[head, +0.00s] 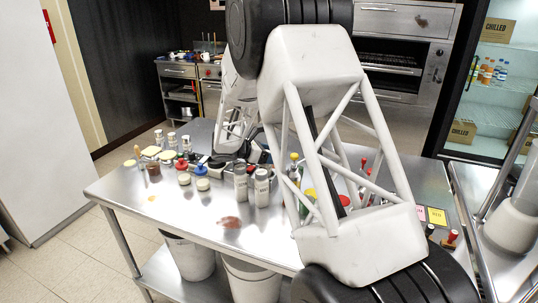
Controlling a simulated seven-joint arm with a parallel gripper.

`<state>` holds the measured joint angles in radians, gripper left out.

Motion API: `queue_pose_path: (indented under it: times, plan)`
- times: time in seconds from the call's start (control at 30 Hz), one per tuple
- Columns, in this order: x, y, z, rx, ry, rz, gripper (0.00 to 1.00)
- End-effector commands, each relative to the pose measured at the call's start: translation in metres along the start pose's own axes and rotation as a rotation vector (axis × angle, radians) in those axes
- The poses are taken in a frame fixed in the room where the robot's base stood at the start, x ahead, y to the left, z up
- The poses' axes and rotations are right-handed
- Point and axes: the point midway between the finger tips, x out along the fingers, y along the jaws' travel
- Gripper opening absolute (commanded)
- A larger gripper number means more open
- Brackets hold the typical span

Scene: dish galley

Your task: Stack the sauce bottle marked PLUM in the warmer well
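Several small bottles and jars stand on the steel table (190,215), among them a red-capped one (182,164), a blue-capped one (201,170) and a dark brown jar (153,171). Two taller pale grey containers, one on the left (240,184) and one on the right (262,188), carry small dark lettering. I cannot read any label, so I cannot tell which is PLUM. I cannot make out the warmer well; my arm covers much of the table's middle and right. My gripper (217,165) is low over the table, behind the capped bottles. Its fingers are too small and dark to judge.
Red and yellow-topped items stand behind my arm's lattice link. Yellow and pink cards (437,216) lie at the table's right. White buckets (190,256) stand below. A glass-door fridge (500,80) is at back right.

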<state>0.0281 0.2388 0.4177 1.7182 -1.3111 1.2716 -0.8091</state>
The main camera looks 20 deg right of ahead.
Motion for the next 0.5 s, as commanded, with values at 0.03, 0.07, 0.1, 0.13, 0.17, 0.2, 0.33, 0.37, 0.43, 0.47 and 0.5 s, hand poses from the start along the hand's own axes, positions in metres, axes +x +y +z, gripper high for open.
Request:
queue_pose_path:
  times: [0.03,0.07,0.1,0.13,0.17,0.2,0.33,0.37,0.43,0.47,0.5]
  plan:
    - [0.0,0.0,0.001,0.0,0.0,0.0,0.7]
    - [-0.001,0.0,0.001,0.0,0.0,0.0,0.7]
    - [-0.001,0.0,0.002,0.001,0.0,0.0,0.7]
    - [-0.001,0.0,0.003,0.001,0.0,0.0,0.7]
    - [-0.002,0.0,0.004,0.001,0.0,0.0,0.7]
    - [-0.003,0.0,0.006,0.001,0.0,0.0,0.7]
    - [-0.014,0.0,0.006,-0.001,0.001,0.002,0.7]
    - [-0.017,0.0,0.006,-0.001,0.0,0.002,0.7]
    - [-0.025,0.0,0.006,-0.001,0.0,0.002,0.7]
    - [-0.03,0.0,0.006,-0.001,-0.001,0.002,0.7]
    - [-0.036,0.0,0.006,-0.001,0.0,0.002,0.7]
